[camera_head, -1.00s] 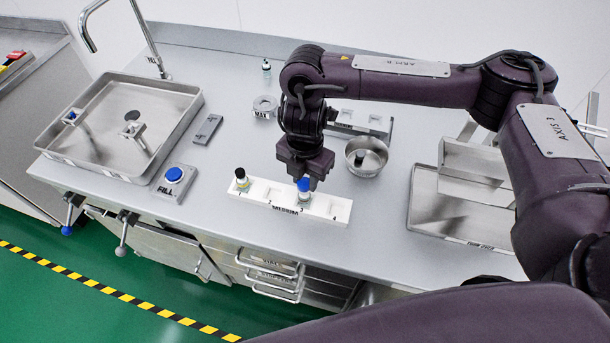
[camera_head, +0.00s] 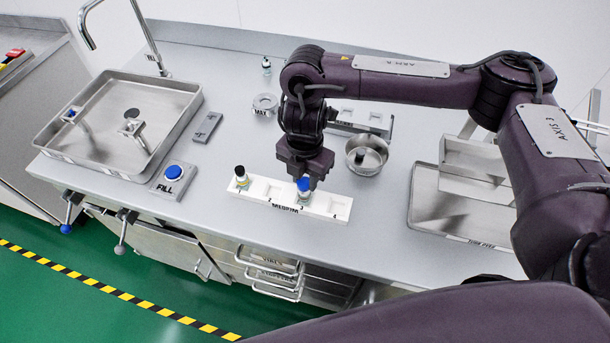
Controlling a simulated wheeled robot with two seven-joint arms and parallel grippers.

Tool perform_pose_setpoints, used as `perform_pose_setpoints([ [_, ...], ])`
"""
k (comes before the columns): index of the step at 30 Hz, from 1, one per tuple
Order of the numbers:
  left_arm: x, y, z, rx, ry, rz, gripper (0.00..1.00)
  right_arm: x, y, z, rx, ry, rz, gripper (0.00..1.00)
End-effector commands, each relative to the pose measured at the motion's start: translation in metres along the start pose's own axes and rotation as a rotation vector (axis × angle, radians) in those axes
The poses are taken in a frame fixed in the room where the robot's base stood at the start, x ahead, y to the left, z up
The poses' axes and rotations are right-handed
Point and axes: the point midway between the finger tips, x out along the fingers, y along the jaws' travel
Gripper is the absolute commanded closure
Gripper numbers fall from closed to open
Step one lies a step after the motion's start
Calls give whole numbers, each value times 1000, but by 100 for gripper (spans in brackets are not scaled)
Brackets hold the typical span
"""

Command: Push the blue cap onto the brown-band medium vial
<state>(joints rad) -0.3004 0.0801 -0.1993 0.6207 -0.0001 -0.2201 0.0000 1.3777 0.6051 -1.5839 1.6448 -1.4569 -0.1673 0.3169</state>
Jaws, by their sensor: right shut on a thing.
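The blue cap (camera_head: 304,184) sits at the top of a small vial (camera_head: 305,196) at slot 3 of the white rack marked MEDIUM (camera_head: 262,192). My right gripper (camera_head: 303,178) points down over this slot and is shut on the blue cap. The vial's band colour is too small to make out, and I cannot tell whether the cap is fully seated. A black-capped vial (camera_head: 241,176) stands at the rack's left end. My left gripper is not in view.
A steel bowl (camera_head: 366,155) stands right of the gripper, and a grey ring holder (camera_head: 265,104) behind it. A blue FILL button (camera_head: 173,172) and a steel basin (camera_head: 60,142) are at the left. A steel tray (camera_head: 440,215) lies at the right.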

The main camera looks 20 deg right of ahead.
Motion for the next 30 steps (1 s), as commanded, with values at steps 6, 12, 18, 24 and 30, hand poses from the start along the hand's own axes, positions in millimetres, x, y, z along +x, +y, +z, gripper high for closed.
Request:
perform_pose_setpoints([
  [6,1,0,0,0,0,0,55,4,-1,0,0,1,-4,92],
  [12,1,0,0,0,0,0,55,3,-1,0,0,0,-3,92],
  [18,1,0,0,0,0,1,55,2,-1,0,0,0,-2,56],
  [24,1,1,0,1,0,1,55,2,-1,0,0,0,-2,46],
  [30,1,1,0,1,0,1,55,-1,0,0,-1,-1,0,46],
])
